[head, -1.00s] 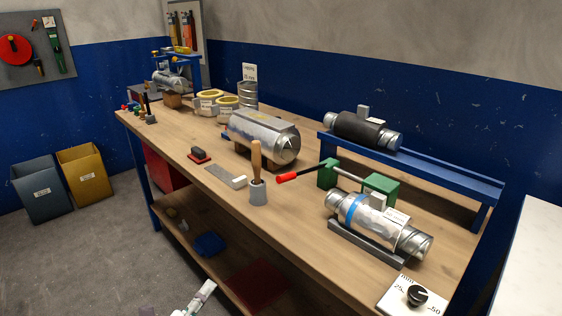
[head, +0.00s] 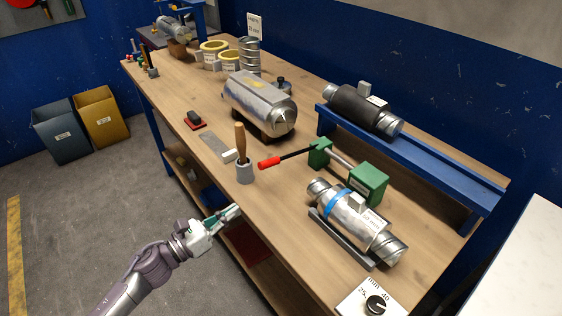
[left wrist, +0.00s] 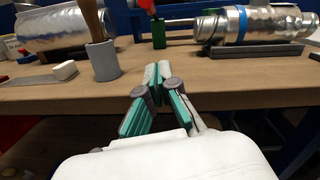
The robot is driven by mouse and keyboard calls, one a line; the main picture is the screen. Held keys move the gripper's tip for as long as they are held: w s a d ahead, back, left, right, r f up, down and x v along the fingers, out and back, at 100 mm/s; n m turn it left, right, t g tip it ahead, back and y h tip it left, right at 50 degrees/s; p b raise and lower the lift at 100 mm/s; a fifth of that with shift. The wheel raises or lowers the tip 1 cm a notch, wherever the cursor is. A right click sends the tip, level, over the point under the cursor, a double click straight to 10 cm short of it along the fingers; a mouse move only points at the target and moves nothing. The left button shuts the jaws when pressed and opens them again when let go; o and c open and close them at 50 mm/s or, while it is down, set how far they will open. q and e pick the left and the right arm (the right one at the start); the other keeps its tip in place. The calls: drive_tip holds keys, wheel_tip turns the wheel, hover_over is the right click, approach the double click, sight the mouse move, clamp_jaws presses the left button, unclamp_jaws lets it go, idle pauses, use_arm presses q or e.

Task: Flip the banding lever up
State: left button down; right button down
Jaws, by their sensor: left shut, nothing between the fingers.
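The banding lever has a red grip (head: 269,162) on a black rod, joined to a green bracket (head: 319,153) on the workbench. The rod lies low and slants toward the bench's front edge. In the left wrist view the red grip (left wrist: 147,5) shows at the top edge, partly cut off. My left gripper (head: 236,210) is shut and empty, at the bench's front edge, nearer than the lever and apart from it. Its closed fingers (left wrist: 158,70) point toward the bench and the lever in the left wrist view. My right gripper is not in view.
A grey cup with a wooden-handled tool (head: 244,170) stands just left of the red grip. A second green block (head: 368,185) and a silver duct with a blue band (head: 352,222) sit to the right.

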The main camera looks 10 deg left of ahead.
use_arm(q)
drive_tip(key=p+x, duration=0.1)
drive_tip(key=x, duration=0.2)
drive_tip(key=p+x, duration=0.1)
drive_tip(key=x, duration=0.2)
drive_tip(key=p+x, duration=0.1)
drive_tip(key=x, duration=0.3)
drive_tip(key=shift+r+p, duration=0.35)
drive_tip(key=shift+r, duration=0.05)
drive_tip(key=shift+w+r+p, duration=0.2)
drive_tip(key=shift+r+p, duration=0.3)
drive_tip(key=shift+r, duration=0.1)
drive_tip(key=shift+w+r+p, duration=0.2)
drive_tip(key=shift+r+p, duration=0.3)
drive_tip(key=shift+r, duration=0.05)
drive_tip(key=shift+r+p, duration=0.4)
drive_tip(key=shift+r, duration=0.2)
drive_tip(key=shift+w, duration=0.1)
